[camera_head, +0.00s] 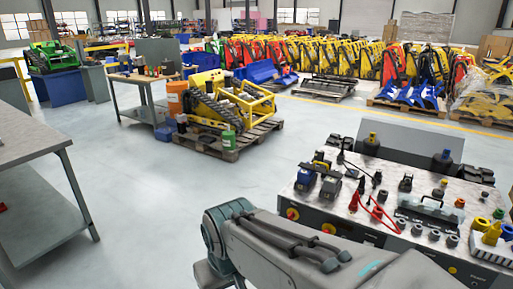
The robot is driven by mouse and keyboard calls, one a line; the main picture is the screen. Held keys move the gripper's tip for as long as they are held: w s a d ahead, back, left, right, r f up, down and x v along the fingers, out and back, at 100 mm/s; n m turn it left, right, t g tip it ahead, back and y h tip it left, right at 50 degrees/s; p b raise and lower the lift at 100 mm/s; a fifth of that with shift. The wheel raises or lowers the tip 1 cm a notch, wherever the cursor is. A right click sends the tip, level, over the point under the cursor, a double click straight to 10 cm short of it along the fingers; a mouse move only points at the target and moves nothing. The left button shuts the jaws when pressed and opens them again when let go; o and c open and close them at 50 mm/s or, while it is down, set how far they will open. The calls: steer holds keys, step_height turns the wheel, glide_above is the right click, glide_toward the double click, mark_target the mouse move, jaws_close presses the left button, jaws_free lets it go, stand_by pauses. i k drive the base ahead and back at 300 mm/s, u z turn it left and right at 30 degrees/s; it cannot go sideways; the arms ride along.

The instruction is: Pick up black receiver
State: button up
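A workbench with a light top and a dark front (315,214) stands at the lower right. Several small black items lie on it, among them a black piece (405,183) near the middle and a black handled case (428,212) near the front. I cannot tell which of them is the black receiver. My grey arm reaches in from the bottom, in front of the bench's near left part, and hides some of it. My gripper is not in view.
Blue-and-black tools (306,178), red cables (375,212) and several grey sockets crowd the bench. A grey table (30,140) stands at the left. A yellow tracked carrier (225,105) sits on a pallet farther back. The floor between is clear.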

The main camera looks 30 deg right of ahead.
mark_target(318, 155)
steer(key=u, duration=0.1)
steer(key=i, duration=1.7)
steer(key=z, duration=0.65)
steer(key=i, duration=1.1)
steer(key=z, duration=1.65)
steer(key=i, duration=0.7)
steer(key=z, duration=0.55)
